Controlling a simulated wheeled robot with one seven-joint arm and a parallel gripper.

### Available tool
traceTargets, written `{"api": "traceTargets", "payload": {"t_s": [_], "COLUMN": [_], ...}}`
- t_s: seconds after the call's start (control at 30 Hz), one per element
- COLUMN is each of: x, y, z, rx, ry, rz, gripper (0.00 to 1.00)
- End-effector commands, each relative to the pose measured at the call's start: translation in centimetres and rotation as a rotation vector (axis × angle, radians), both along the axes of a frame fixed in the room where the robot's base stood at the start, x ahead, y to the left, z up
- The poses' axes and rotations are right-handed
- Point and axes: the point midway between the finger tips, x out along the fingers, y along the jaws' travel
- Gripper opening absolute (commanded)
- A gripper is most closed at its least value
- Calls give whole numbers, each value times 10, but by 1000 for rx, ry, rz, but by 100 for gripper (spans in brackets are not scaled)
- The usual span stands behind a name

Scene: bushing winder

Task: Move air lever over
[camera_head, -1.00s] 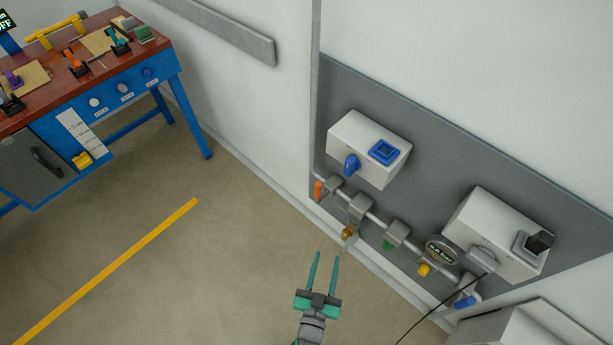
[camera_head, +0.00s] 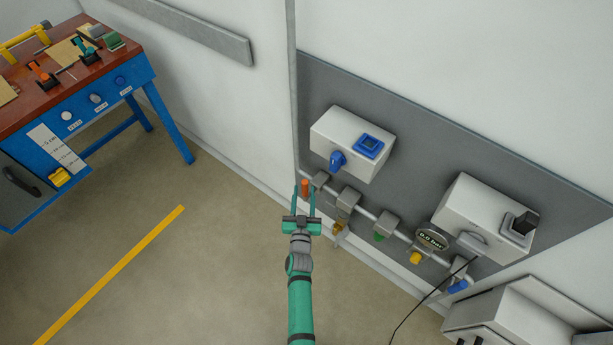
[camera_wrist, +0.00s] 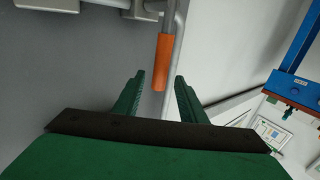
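Several levers hang along a grey pipe on the wall panel. The leftmost has an orange handle (camera_head: 305,188); the others are brown (camera_head: 339,228), green (camera_head: 379,237), yellow (camera_head: 415,258) and blue (camera_head: 458,286). None is labelled as the air lever. My gripper (camera_head: 305,194) is open, and its teal fingers reach up on either side of the orange handle in the head view. In the wrist view the orange handle (camera_wrist: 163,62) hangs just beyond and between the open fingertips (camera_wrist: 158,75). I see no contact. The gauge (camera_head: 432,239) appears to read 0.0 bar.
A white box with a blue knob (camera_head: 346,142) sits above the orange lever. Another white box (camera_head: 483,215) with a black switch is to the right, with a cable below. A blue workbench (camera_head: 100,97) stands at left. The floor (camera_head: 215,265) between is clear.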

Motion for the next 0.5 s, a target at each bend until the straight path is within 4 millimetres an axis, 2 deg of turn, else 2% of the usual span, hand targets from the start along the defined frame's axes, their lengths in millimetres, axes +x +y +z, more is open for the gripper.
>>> {"api": "traceTargets", "payload": {"t_s": [0.03, 0.23, 0.5], "x": [11, 44, 71], "y": [-1, -2, -3], "z": [1, 1, 0], "rx": [0, 1, 2], "ry": [-2, -1, 0], "rz": [0, -1, -1], "gripper": [38, 38, 38]}}
